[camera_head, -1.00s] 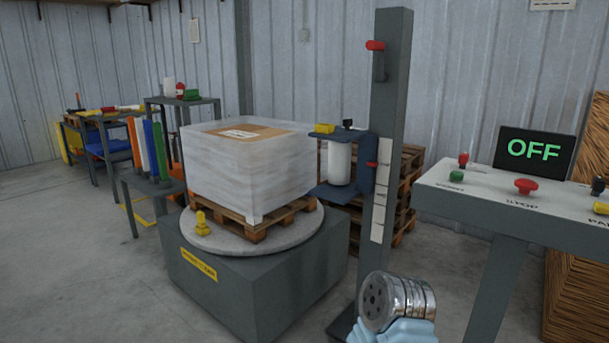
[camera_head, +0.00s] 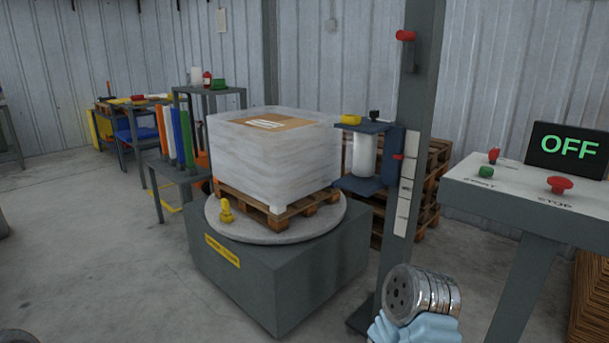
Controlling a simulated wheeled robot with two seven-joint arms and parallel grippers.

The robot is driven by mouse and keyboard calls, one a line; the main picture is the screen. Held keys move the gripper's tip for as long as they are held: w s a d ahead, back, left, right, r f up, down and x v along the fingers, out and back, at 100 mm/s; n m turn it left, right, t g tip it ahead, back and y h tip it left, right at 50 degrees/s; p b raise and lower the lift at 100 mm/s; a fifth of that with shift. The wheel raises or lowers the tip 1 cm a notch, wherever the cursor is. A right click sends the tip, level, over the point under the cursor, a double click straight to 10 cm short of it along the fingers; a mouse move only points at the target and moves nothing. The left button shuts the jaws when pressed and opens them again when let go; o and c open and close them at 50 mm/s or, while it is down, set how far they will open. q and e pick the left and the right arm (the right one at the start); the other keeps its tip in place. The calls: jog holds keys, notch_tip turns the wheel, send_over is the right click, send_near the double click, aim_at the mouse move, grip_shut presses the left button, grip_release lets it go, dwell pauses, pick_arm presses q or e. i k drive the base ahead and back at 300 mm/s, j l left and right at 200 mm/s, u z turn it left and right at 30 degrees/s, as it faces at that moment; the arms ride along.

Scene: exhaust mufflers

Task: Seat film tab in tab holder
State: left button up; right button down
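A wrapped load (camera_head: 275,165) stands on a wooden pallet on the round turntable (camera_head: 275,234). A small yellow piece (camera_head: 226,212) stands on the turntable's left front rim; I cannot tell whether it is the tab holder. A white film roll (camera_head: 364,155) sits upright in the dark blue carriage (camera_head: 398,155) on the mast. A yellow block (camera_head: 350,119) lies on top of the carriage; I cannot tell whether it is the film tab. A silver ribbed cylinder with a light blue part (camera_head: 415,328) shows at the bottom right; no fingertips can be made out. My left gripper is not in view.
The grey mast (camera_head: 412,200) rises right of the turntable. A control console (camera_head: 525,195) with buttons and an OFF screen (camera_head: 566,150) stands at the right. A rack of coloured rolls (camera_head: 178,135) stands behind left.

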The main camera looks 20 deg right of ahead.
aim_at(363, 181)
jog(key=i+j+u, duration=0.1)
jog(key=i, duration=0.5)
jog(key=i+j+u, duration=0.1)
jog(key=i+j, duration=0.15)
jog(key=i, duration=0.4)
